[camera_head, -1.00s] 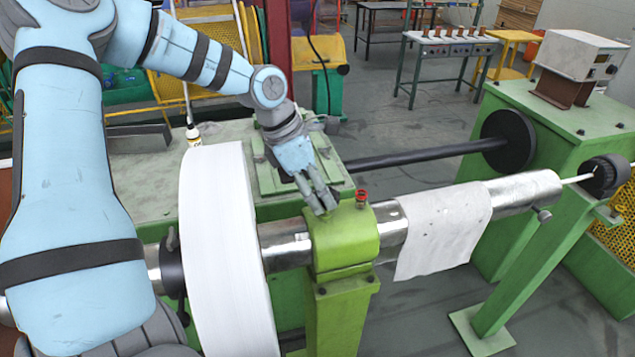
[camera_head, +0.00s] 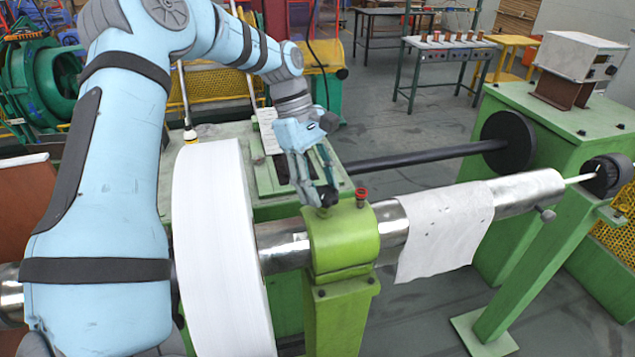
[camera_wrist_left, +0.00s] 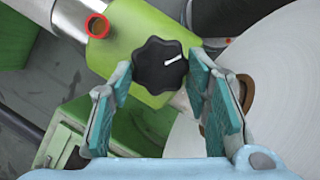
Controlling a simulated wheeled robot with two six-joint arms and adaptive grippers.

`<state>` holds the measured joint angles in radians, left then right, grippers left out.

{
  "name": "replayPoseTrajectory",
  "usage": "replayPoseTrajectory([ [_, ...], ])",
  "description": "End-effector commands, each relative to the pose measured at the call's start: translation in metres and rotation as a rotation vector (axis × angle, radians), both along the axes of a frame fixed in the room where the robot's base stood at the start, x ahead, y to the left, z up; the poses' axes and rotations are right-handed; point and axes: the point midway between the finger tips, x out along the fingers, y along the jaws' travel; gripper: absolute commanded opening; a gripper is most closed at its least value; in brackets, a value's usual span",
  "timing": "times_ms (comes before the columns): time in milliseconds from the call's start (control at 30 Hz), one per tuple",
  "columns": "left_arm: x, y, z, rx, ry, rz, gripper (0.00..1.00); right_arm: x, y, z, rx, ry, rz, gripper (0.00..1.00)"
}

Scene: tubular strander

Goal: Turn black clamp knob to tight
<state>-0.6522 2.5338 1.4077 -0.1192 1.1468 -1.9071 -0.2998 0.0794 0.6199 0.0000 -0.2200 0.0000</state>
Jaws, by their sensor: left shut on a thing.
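The black clamp knob (camera_wrist_left: 160,66) is lobed, with a white pointer line toward the upper right in the left wrist view. It sits on the green clamp block (camera_head: 342,240) around the shiny tube; in the head view the knob (camera_head: 328,196) is partly hidden by my fingers. My left gripper (camera_head: 316,196) comes down from above onto the knob. In the left wrist view its teal-padded fingers (camera_wrist_left: 160,70) stand on either side of the knob, shut on it. My right gripper is not in view.
A red-rimmed fitting (camera_head: 361,197) stands on the block just right of the knob. A large white reel (camera_head: 222,250) stands close on the left. A white sheet (camera_head: 445,230) hangs over the tube (camera_head: 528,193) to the right. A black bar (camera_head: 425,157) runs behind.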

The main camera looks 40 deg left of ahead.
Motion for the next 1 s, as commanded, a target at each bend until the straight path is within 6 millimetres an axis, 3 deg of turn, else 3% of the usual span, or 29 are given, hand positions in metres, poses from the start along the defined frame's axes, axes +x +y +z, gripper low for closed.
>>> replayPoseTrajectory([
  [300, -0.0006, -0.0008, -0.0007, -0.001, 0.007, -0.098, 0.16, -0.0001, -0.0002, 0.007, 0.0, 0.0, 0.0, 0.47],
  [733, -0.0006, -0.0008, -0.0015, -0.001, 0.007, -0.11, 0.16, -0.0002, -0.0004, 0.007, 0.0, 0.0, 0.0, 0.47],
  [767, -0.0006, -0.0008, -0.0015, -0.001, 0.008, -0.109, 0.45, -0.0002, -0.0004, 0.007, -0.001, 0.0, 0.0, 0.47],
  [800, -0.0005, -0.0008, -0.0014, -0.001, 0.007, -0.109, 0.52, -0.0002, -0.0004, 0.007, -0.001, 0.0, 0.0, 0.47],
  [900, -0.0003, -0.0006, -0.001, 0.0, 0.006, -0.109, 0.64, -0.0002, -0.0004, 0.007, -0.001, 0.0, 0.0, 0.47],
  [1000, -0.0001, -0.0004, -0.0008, 0.0, 0.005, -0.108, 0.64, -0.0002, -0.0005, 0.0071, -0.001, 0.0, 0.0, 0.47],
])
